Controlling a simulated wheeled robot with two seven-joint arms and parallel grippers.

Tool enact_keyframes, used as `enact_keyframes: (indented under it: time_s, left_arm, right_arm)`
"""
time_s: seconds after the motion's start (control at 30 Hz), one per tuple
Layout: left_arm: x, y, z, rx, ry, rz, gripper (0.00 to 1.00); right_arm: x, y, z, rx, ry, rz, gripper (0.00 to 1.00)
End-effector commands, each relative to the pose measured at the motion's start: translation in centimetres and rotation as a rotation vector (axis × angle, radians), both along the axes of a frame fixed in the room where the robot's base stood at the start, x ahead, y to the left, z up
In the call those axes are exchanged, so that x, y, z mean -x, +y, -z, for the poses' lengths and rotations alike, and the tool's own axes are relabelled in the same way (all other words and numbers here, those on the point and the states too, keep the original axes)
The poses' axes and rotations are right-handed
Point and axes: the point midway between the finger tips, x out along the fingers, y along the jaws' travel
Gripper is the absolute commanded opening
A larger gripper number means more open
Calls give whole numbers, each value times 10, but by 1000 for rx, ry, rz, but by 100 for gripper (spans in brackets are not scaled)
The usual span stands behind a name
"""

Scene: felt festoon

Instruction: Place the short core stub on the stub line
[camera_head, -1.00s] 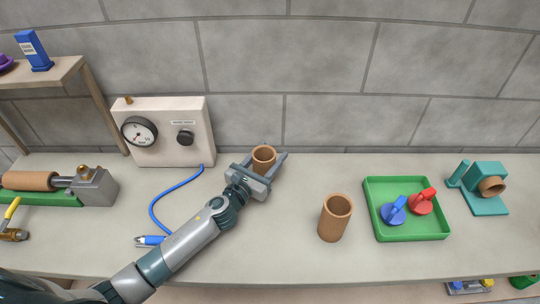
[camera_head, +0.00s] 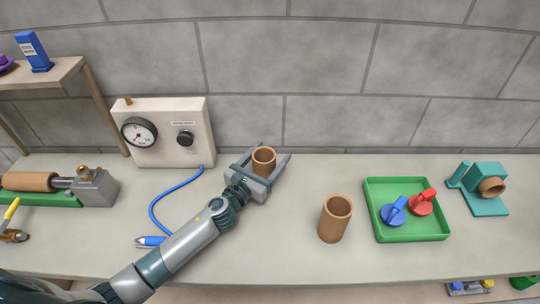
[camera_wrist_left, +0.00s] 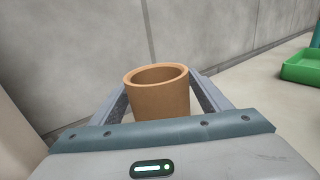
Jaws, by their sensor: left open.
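A short brown core stub (camera_head: 264,161), an open-topped tube, stands upright near the wall, right of the cream gauge box. My left gripper (camera_head: 272,153) is open, its fingers one on each side of the stub. In the left wrist view the stub (camera_wrist_left: 160,94) stands between the spread fingers, and its lower part is hidden by the gripper body. Gaps show between stub and fingers near the top; contact lower down cannot be told. A taller brown core (camera_head: 334,220) stands upright in the middle of the bench. I cannot make out a stub line. My right gripper is not in view.
The gauge box (camera_head: 171,144) with a blue hose (camera_head: 153,211) is left of my gripper. A green tray (camera_head: 407,233) holding red and blue parts and a teal fixture (camera_head: 486,204) are at right. Bench between stub and tray is clear except the taller core.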

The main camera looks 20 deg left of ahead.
Motion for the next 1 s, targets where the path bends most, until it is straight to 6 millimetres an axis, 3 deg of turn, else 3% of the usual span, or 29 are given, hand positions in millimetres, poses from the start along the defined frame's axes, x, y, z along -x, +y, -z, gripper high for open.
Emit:
enact_keyframes:
  time_s: [0.6, 0.8, 1.0]
  left_arm:
    - [94, 26, 4, -2, 3, 1, 70]
    - [111, 30, 2, -1, 2, 1, 70]
    - [114, 31, 1, -1, 1, 0, 70]
  right_arm:
    - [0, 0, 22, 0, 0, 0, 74]
    - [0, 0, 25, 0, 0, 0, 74]
    - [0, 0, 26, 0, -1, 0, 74]
